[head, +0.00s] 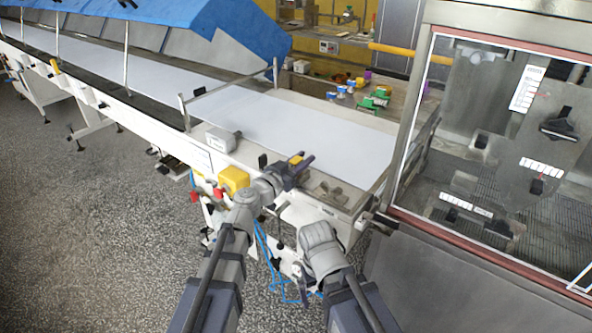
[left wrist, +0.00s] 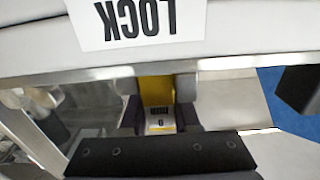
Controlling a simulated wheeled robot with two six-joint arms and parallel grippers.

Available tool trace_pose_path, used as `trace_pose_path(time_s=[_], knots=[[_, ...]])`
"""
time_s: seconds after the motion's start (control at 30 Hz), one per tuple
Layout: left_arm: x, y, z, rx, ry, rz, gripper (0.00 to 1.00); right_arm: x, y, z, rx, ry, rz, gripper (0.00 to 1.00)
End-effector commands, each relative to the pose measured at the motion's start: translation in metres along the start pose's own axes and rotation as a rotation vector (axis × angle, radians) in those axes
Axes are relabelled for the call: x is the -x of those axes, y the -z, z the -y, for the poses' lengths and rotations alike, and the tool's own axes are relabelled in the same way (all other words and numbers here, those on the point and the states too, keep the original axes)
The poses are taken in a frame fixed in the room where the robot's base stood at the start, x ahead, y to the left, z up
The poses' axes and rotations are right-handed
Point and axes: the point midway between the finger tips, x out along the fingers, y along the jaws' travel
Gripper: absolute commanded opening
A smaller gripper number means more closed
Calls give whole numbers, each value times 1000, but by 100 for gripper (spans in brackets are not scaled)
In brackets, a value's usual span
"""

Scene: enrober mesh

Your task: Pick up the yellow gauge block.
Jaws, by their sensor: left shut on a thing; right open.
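The yellow gauge block (head: 296,160) shows between the jaws of my left gripper (head: 301,162) in the head view. This gripper is over the near side of the machine, by the end of the white belt. In the left wrist view, the yellow block (left wrist: 156,92) sits between the two fingers, which are shut on it. A pale face with dark marks (left wrist: 160,123) shows below its yellow part. Its contact with any surface is hidden. My right gripper (head: 305,291) hangs low in front of the machine, open, small and partly hidden by its arm.
The white belt (head: 285,125) is clear. A grey box (head: 222,139) and a yellow box (head: 233,179) with red parts are on the near side. Small coloured items (head: 375,100) stand beyond the belt. A framed glass cabinet (head: 410,125) is at right. A LOCK label (left wrist: 137,22) shows in the left wrist view.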

Motion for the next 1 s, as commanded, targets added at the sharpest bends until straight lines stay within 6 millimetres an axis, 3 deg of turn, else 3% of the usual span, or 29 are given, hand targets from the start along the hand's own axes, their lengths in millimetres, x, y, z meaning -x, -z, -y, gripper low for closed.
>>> trace_pose_path(time_s=[0.63,1.0], knots=[[0,6,0,0,0,0,0,6,0,0,0,0,0,100],[0,50,0,0,0,0,0,49,-3,-5,-1,0,0,100]])
